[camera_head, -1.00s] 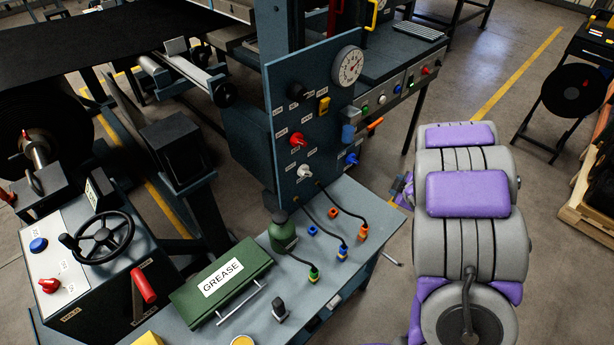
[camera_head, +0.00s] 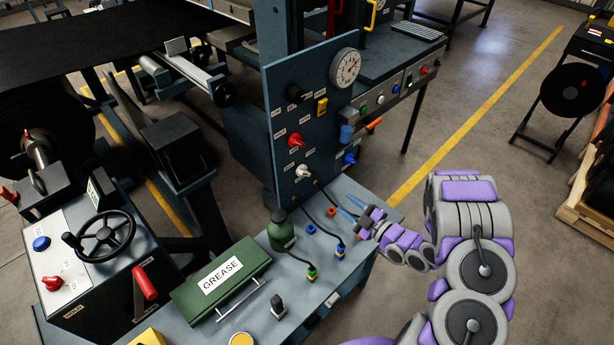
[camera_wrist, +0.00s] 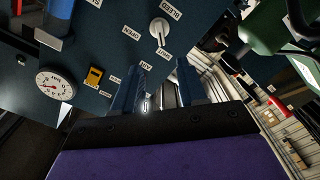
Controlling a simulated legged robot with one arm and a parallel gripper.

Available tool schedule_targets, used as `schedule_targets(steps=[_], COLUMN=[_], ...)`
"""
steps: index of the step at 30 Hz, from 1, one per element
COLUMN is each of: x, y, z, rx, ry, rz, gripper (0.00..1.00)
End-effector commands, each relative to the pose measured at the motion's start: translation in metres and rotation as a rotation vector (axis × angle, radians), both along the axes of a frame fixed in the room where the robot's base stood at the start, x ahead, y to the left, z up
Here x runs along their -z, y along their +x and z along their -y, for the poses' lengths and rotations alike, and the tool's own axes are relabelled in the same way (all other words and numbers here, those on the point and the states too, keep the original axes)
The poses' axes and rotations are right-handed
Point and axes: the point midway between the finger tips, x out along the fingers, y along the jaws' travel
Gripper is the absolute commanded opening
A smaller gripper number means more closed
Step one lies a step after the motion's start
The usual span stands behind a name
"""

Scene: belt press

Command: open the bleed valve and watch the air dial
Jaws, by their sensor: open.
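The bleed valve is a white knob (camera_head: 303,171) low on the upright blue panel in the head view. In the wrist view the knob (camera_wrist: 159,29) sits near the top, by labels reading BLEED and OPEN. The round white air dial (camera_head: 345,68) is at the panel's upper right; it also shows in the wrist view (camera_wrist: 56,83), where the needle is too small to read. My gripper (camera_head: 350,207) is open and empty, over the bench to the right of and below the knob, apart from it. Its two blue fingers (camera_wrist: 158,82) show in the wrist view.
A red knob (camera_head: 296,140), a blue knob (camera_head: 350,158) and a yellow switch (camera_head: 322,107) share the panel. A green bottle (camera_head: 281,231), hoses with coloured fittings and a green grease case (camera_head: 221,281) occupy the bench.

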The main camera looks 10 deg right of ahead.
Motion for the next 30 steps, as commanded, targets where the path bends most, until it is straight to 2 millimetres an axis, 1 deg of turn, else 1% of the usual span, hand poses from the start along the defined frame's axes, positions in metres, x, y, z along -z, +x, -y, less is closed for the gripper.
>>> schedule_targets(steps=[4,8,30], x=[-0.001,-0.001,-0.001], y=[0.004,0.016,0.116], z=[-0.004,-0.013,-0.081], rx=[-0.004,-0.005,-0.006], ry=[0.009,0.009,0.009], rz=[0.009,0.010,0.012], gripper=[0.41,0.41,0.41])
